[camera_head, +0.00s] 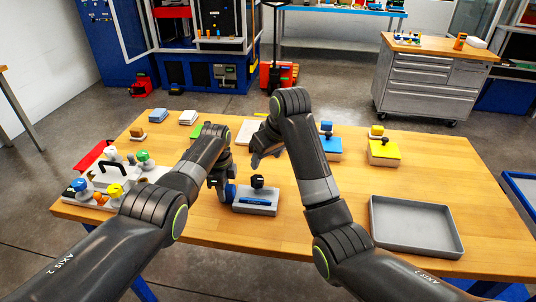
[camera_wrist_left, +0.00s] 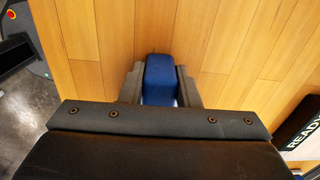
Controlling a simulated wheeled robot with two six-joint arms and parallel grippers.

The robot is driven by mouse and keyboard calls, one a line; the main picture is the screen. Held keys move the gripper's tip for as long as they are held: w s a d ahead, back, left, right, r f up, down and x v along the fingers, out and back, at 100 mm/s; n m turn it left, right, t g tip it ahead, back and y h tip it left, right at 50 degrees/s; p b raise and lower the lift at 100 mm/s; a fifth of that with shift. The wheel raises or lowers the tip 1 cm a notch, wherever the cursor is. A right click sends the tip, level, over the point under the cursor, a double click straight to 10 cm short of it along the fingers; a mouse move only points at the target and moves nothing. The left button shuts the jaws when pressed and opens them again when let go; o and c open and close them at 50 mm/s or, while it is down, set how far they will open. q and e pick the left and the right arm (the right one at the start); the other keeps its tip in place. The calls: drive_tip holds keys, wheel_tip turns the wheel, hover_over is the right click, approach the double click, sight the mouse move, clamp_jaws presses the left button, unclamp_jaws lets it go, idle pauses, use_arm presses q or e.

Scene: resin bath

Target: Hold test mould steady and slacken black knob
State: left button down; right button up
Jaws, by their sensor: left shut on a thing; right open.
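A grey block, apparently the test mould (camera_head: 256,206), lies near the front middle of the table with a blue strip on its front. The black knob (camera_head: 257,181) stands on its top. My left gripper (camera_head: 228,192) is at the block's left side, shut on a blue piece (camera_wrist_left: 159,80); whether this piece belongs to the mould cannot be told. The left wrist view shows the piece between the two jaws (camera_wrist_left: 159,88). My right gripper (camera_head: 262,153) is open above the table, behind the knob and apart from it; my arm partly hides it.
A grey tray (camera_head: 455,246) stands empty at the front right. Blue (camera_head: 330,157) and yellow (camera_head: 384,160) blocks with knobs stand behind. A pale holder (camera_head: 88,205) with several coloured knobs is at left. The table between yellow block and tray is clear.

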drive_tip(key=shift+s+r, duration=0.1)
drive_tip(key=shift+r, duration=0.2)
use_arm(q)
drive_tip(key=c, duration=1)
unclamp_jaws()
drive_tip(key=shift+r, duration=0.1)
